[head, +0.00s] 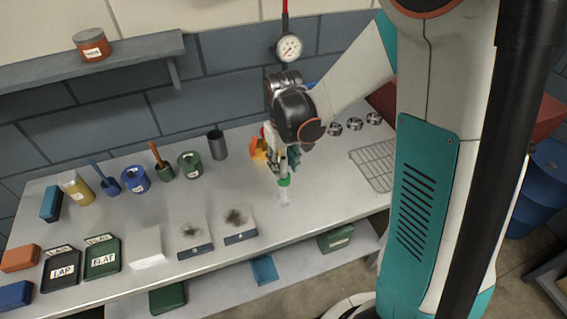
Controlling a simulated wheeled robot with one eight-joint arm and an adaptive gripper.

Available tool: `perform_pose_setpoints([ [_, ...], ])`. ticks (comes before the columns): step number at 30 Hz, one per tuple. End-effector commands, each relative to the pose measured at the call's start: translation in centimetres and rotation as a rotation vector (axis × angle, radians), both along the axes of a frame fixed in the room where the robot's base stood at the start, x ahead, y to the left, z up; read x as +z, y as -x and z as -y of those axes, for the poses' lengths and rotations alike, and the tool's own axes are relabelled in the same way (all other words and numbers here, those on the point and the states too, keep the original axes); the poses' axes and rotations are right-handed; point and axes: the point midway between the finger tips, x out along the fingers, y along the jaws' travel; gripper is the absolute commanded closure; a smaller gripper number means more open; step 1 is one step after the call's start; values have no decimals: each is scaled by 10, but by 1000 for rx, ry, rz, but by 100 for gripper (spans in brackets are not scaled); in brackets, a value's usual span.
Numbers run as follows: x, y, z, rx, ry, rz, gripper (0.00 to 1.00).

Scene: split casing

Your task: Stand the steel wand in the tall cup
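A tall dark grey cup (217,144) stands upright on the steel bench, left of my gripper. My gripper (282,168) points down over the middle of the bench. Directly below its fingertips is a small pale item with a green band (284,183); I cannot tell whether the fingers touch it. The fingers are small and partly covered by the wrist, so their opening is unclear. I cannot make out the steel wand for certain; it may be hidden by my gripper and arm. An orange item (258,149) shows just behind and left of the gripper.
Left of the cup stand a green pot (190,164), a blue pot (135,179) and holders with handles. A wire rack (374,164) and small metal rings (354,124) lie right.

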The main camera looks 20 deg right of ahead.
Motion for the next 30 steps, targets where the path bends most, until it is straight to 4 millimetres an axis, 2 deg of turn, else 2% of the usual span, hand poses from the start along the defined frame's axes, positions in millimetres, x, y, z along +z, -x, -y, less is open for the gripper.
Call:
perform_pose_setpoints([
  [11, 5, 0, 0, 0, 0, 0, 62],
  [14, 18, 0, 0, 0, 0, 0, 62],
  [24, 87, 0, 0, 0, 0, 0, 62],
  [30, 114, 0, 0, 0, 0, 0, 62],
])
